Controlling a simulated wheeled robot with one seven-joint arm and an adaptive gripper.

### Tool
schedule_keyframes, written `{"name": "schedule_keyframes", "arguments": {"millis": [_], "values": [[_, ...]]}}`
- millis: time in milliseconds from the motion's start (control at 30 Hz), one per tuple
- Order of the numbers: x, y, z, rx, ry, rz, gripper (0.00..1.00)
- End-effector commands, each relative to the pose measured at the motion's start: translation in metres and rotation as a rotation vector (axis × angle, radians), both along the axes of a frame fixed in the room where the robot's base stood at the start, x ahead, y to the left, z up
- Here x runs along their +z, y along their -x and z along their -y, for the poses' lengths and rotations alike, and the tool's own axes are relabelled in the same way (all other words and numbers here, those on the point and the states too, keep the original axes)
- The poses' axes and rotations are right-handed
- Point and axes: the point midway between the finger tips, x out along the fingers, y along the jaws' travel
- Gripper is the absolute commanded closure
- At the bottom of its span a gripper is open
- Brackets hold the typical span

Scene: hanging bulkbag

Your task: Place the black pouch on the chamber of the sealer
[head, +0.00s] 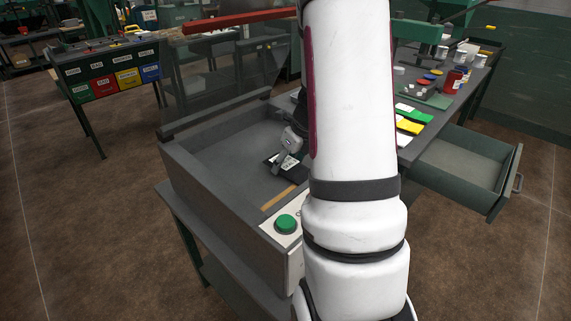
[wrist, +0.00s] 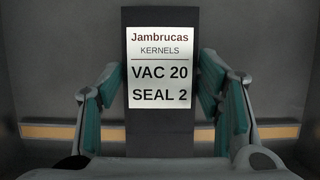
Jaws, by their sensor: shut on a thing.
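The black pouch (head: 272,160) is at the chamber of the grey sealer (head: 228,150), over its floor. In the wrist view the pouch (wrist: 161,70) carries a white label reading "Jambrucas KERNELS VAC 20 SEAL 2". My gripper (head: 288,152) is shut on the pouch, with a green-padded finger on each side of it in the wrist view. The chamber is open at the top. A tan strip (head: 279,197) runs along its near side and passes behind the pouch in the wrist view. I cannot tell whether the pouch touches the chamber floor. My arm hides the chamber's right part.
A green button (head: 287,223) sits on the sealer's front right. A clear lid (head: 218,80) stands raised behind the chamber. Right of my arm is a workbench with green and yellow cards (head: 411,126) and an open drawer (head: 465,165). Labelled bins (head: 103,87) stand far left.

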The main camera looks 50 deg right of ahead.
Motion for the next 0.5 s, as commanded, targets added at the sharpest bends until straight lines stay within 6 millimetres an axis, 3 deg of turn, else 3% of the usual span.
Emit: {"name": "schedule_keyframes", "arguments": {"millis": [433,467,500], "values": [[-0.0076,-0.0004,0.0,0.0,0.001,0.001,0.71],[-0.0069,-0.0001,-0.0001,0.0,0.0,0.0,0.34],[-0.0065,0.0,-0.0001,0.001,0.0,0.0,0.25]]}}
